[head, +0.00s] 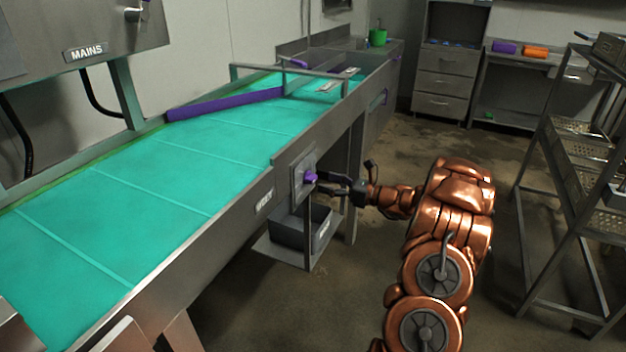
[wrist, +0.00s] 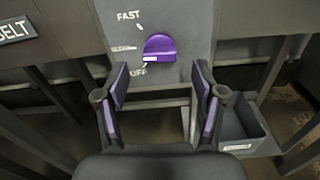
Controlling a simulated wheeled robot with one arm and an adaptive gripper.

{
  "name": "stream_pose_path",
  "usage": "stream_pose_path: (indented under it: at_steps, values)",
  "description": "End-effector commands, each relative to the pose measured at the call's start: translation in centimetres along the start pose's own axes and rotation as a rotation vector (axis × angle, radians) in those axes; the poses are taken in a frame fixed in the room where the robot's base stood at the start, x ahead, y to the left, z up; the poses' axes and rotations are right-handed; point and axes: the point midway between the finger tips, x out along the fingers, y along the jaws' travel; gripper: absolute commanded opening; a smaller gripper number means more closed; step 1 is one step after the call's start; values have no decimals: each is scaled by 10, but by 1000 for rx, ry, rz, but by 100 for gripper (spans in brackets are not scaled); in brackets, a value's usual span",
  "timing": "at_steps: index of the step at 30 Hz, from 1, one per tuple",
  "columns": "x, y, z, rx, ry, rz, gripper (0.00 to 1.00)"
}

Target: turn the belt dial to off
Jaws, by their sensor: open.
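The belt dial (wrist: 160,46) is a purple knob on a grey plate (wrist: 188,70) in the wrist view. FAST is printed above it, a small unreadable mark is at its left, and OFF is at its lower left. A white mark on the knob's lower left lies close to OFF; I cannot tell its exact setting. In the head view the dial (head: 310,177) is on the conveyor's side. My gripper (wrist: 161,84) is open and empty, its fingers apart below and to either side of the knob. It also shows close to the dial in the head view (head: 328,183).
A BELT sign (head: 265,201) is left of the dial plate. A grey bin (head: 287,233) stands on a low shelf under the conveyor. The green belt (head: 150,180) runs above. A metal rack (head: 545,165) stands at the right, with open floor between.

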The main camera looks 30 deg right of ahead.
Motion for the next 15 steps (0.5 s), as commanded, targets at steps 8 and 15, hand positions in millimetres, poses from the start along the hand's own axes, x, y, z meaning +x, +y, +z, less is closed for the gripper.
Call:
stream_pose_path:
  at_steps: [8,15]
  values:
    - [34,0,0,0,3,0,69]
    - [43,0,-1,0,1,-2,69]
